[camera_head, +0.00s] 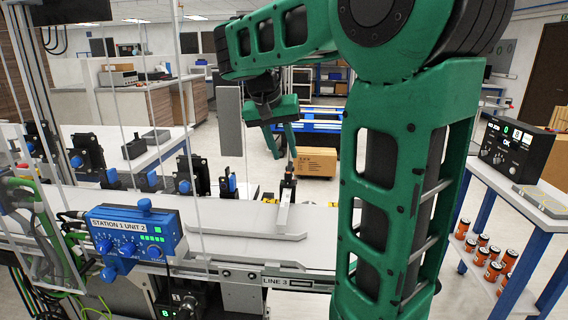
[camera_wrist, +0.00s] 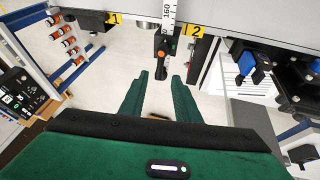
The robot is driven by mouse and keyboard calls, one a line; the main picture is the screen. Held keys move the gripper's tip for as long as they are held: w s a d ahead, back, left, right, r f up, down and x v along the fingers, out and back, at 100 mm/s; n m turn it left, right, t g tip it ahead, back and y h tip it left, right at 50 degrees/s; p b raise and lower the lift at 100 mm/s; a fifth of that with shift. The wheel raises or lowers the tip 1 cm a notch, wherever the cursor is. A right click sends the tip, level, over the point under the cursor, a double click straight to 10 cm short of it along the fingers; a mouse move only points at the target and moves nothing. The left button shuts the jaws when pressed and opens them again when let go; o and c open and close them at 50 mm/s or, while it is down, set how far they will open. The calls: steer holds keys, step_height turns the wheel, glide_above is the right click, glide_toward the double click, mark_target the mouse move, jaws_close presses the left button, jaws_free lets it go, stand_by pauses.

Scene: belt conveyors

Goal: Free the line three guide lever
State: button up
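The guide lever (camera_wrist: 161,58) is a dark handle with an orange spot, on a white scale strip (camera_wrist: 168,14) between yellow tags 1 and 2 in the wrist view. In the head view the lever (camera_head: 288,183) stands at the far side of the line 3 conveyor (camera_head: 235,248), at the end of a pale bar. My gripper (camera_wrist: 159,88) is open and empty, its two green fingers pointing at the lever, one on each side of its line. In the head view my gripper (camera_head: 281,148) is above the lever, apart from it.
A blue control box (camera_head: 135,232) marked Station 1 Unit 2 stands at the conveyor's near side. Black devices with blue knobs (camera_head: 185,175) line the far side. A cardboard box (camera_head: 316,162) is beyond. A side table (camera_head: 500,185) with orange cans below stands right.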

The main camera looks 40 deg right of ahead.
mark_target(289, 165)
steer(key=shift+x, duration=2.45)
steer(key=shift+r, duration=0.1)
jaws_close()
